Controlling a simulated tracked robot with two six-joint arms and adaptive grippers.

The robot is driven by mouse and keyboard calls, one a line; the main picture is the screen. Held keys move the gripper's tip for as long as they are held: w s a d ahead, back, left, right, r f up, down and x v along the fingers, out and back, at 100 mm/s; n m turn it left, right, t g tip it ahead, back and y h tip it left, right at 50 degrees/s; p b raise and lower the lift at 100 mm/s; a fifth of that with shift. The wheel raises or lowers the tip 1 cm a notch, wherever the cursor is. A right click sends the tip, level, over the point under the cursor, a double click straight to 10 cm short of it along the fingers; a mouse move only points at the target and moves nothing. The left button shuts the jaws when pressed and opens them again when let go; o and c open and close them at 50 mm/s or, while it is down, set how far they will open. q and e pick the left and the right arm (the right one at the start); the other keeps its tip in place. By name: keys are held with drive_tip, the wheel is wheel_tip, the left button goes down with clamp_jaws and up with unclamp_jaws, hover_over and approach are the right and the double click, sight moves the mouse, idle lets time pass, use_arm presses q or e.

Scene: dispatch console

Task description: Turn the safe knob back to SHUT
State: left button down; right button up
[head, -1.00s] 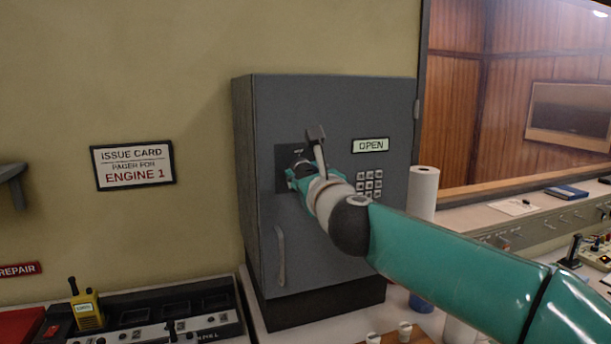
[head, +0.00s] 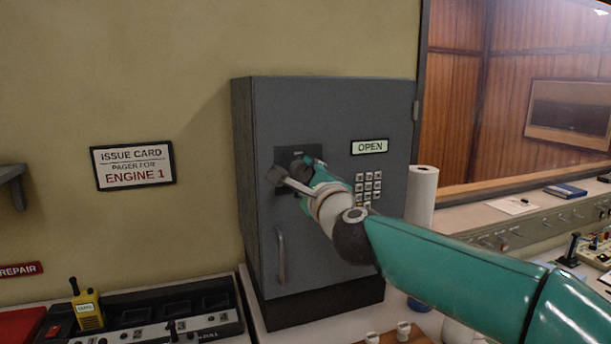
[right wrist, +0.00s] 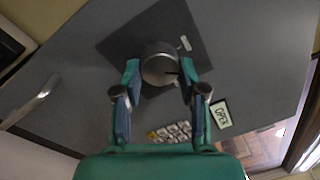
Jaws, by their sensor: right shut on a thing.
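The grey safe (head: 330,110) stands against the wall, its door flush with the body. Its small display (head: 369,147) reads OPEN. My right gripper (head: 303,171) is at the dark square plate on the door and mostly hides the knob in the head view. In the right wrist view the round grey knob (right wrist: 160,60) sits between the two fingertips, and the gripper (right wrist: 159,74) is shut on it. The plate (right wrist: 195,25) looks tilted there, with a short pale mark beside the knob. The knob's pointer direction is not clear. My left gripper is not in view.
A keypad (head: 368,188) and an upright door handle (head: 281,256) are on the safe door. A white paper roll (head: 421,196) stands right of the safe, behind my right arm. A yellow radio (head: 87,308) stands in a charger at the lower left.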

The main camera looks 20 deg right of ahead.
drive_tip(key=n+p, duration=0.1)
drive_tip(key=n, duration=0.3)
drive_tip(key=shift+f+n, duration=0.1)
drive_tip(key=shift+n, duration=0.3)
drive_tip(key=shift+a+f+n+y+p, duration=0.1)
drive_tip(key=shift+n+y+p, duration=0.2)
drive_tip(key=shift+n, duration=1.5)
drive_tip(key=shift+f, duration=0.1)
drive_tip(key=o, duration=1)
drive_tip(key=shift+o, duration=0.7)
drive_tip(key=shift+r, duration=0.2)
drive_tip(key=shift+s, duration=0.15)
